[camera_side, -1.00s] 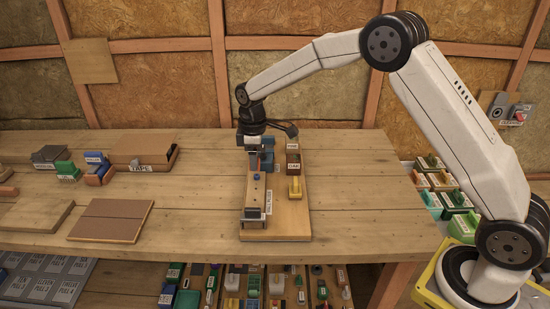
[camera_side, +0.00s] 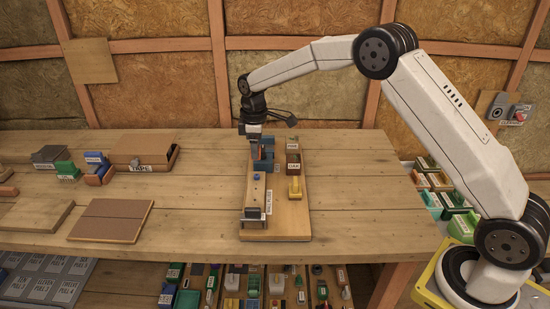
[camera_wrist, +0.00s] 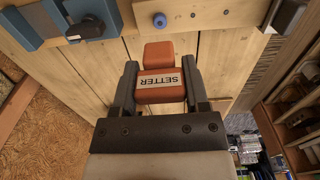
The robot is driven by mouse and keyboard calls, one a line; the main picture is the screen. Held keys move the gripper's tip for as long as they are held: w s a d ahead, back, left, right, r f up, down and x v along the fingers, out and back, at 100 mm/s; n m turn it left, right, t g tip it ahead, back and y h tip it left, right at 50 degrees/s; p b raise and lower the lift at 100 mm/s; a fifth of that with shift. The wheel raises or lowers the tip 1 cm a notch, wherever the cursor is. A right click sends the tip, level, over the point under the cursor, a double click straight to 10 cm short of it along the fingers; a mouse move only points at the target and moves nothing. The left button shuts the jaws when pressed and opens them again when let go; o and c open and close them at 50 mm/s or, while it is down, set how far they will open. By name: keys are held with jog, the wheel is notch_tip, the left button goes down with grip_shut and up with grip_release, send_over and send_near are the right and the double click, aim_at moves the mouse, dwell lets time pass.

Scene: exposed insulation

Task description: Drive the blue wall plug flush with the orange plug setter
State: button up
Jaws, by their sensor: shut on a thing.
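My gripper (camera_wrist: 163,88) is shut on the orange plug setter (camera_wrist: 160,64), a block labelled SETTER with a narrower orange end pointing ahead. The blue wall plug (camera_wrist: 159,20) shows as a round blue head with a dark centre on a pale wood strip, beyond the setter's tip and apart from it in the wrist view. In the side view the plug (camera_side: 256,177) is a small blue spot on the strip, and my gripper (camera_side: 254,144) is above and behind it. How far the plug stands proud is too small to tell.
The strip is on a wooden board (camera_side: 290,222) with a blue clamp-like block (camera_side: 264,160) at the back and a grey one (camera_side: 252,214) in front. A brown bin (camera_side: 293,163) and a yellow block (camera_side: 295,187) stand to the right. The bench is clear farther right.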

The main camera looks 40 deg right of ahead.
aim_at(257, 175)
jog(key=shift+f, duration=2.55)
jog(key=shift+f, duration=1.35)
dwell(2.7)
jog(key=shift+r, duration=0.1)
jog(key=shift+r, duration=3.55)
